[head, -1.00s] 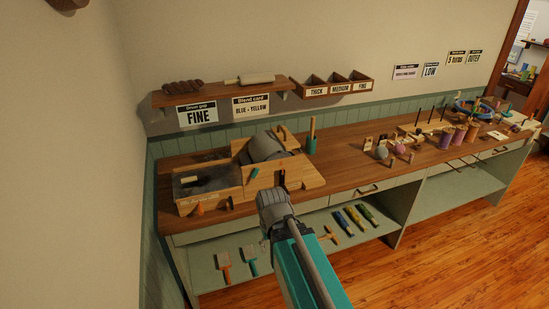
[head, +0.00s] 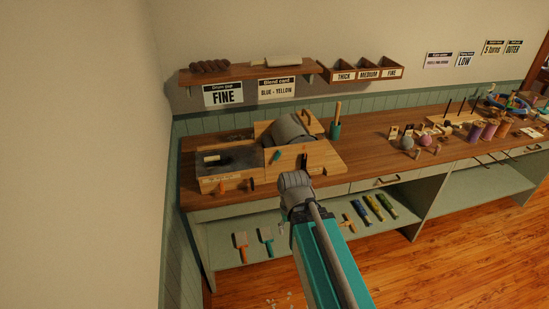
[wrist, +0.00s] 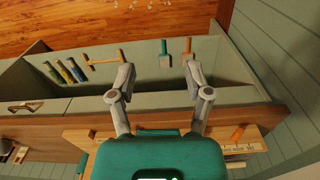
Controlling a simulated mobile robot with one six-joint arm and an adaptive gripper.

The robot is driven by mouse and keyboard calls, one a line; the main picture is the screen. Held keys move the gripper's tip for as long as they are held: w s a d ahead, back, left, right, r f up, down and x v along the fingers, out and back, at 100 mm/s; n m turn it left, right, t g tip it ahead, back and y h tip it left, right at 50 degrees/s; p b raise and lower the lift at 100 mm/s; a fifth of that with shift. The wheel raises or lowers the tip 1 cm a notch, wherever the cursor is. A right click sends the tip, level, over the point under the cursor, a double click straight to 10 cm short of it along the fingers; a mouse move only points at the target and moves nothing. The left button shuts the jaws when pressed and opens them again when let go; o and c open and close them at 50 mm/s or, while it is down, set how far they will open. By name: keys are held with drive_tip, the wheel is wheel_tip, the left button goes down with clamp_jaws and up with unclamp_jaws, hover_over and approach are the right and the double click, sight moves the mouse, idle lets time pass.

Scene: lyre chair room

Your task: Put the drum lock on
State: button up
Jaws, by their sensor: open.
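The wooden drum carder (head: 325,160) stands on the bench with its grey drum (head: 287,131) between two wooden side walls. A small teal peg (head: 277,155) and a dark upright slot or piece (head: 304,161) show on its near side. I cannot tell which part is the drum lock. My arm reaches up in front of the carder in the head view, where my fingertips cannot be made out. In the wrist view my gripper (wrist: 159,78) is open and empty, its fingers apart above the bench front.
Brushes (head: 240,246) and several coloured tools (head: 375,207) lie on the lower shelf (head: 225,228). Yarn balls and spools crowd the bench's right part.

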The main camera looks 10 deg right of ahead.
drive_tip(key=shift+f, duration=0.1)
drive_tip(key=c, duration=0.4)
drive_tip(key=shift+w+a+f+b, duration=0.1)
drive_tip(key=shift+w+f+b, duration=0.1)
drive_tip(key=shift+b, duration=0.1)
drive_tip(key=shift+c, duration=1.3)
drive_tip(key=shift+w+a+f+y, duration=0.1)
drive_tip(key=shift+f+y, duration=0.1)
drive_tip(key=shift+y, duration=0.1)
clamp_jaws()
drive_tip(key=w+a+f+m+t+y+b, duration=0.2)
drive_tip(key=w+f+m+t+y+b, duration=0.2)
drive_tip(key=w+m+t+y+b, duration=0.45)
drive_tip(key=w+d+r+m+t+y+b, duration=0.2)
drive_tip(key=w+d+r+m+t+b, duration=0.2)
drive_tip(key=d+b, duration=1)
drive_tip(key=shift+w+m+t+b, duration=0.65)
drive_tip(key=shift+w+m+t, duration=1.2)
drive_tip(key=shift+w+t, duration=0.7)
